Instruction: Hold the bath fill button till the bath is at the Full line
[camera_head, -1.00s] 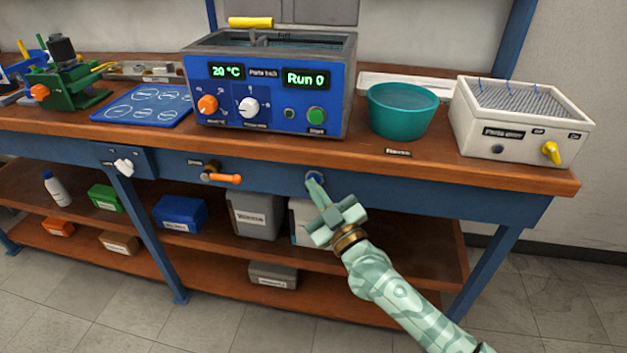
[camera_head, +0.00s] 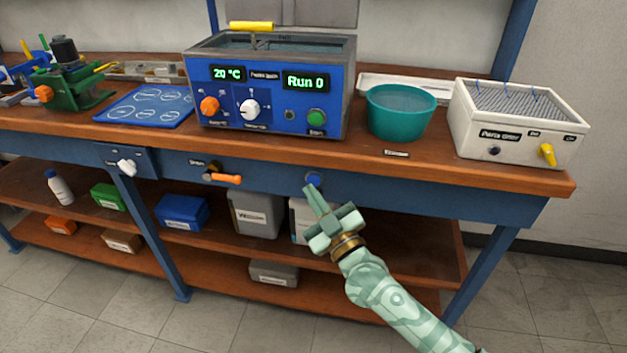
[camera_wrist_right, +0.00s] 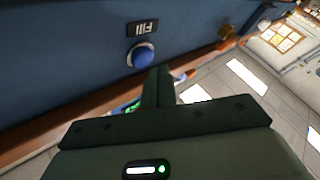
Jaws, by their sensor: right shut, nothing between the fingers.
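The blue round fill button (camera_head: 314,179) is on the blue front rail of the bench; it also shows in the right wrist view (camera_wrist_right: 141,56) under a "Fill" label (camera_wrist_right: 142,28). My right gripper (camera_head: 311,190) is shut and empty, its tips just below the button and apparently apart from it. In the right wrist view its closed fingers (camera_wrist_right: 158,76) lie just below and right of the button. The blue bath (camera_head: 268,104) stands above on the bench with water (camera_head: 275,43) in it. I cannot read the level against the Full line. My left gripper is not in view.
An orange-handled tap (camera_head: 226,179) sticks out left of the button, and a white knob (camera_head: 127,167) is farther left. A teal bowl (camera_head: 399,115) and a white box (camera_head: 515,140) stand right of the bath. Boxes fill the shelf below.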

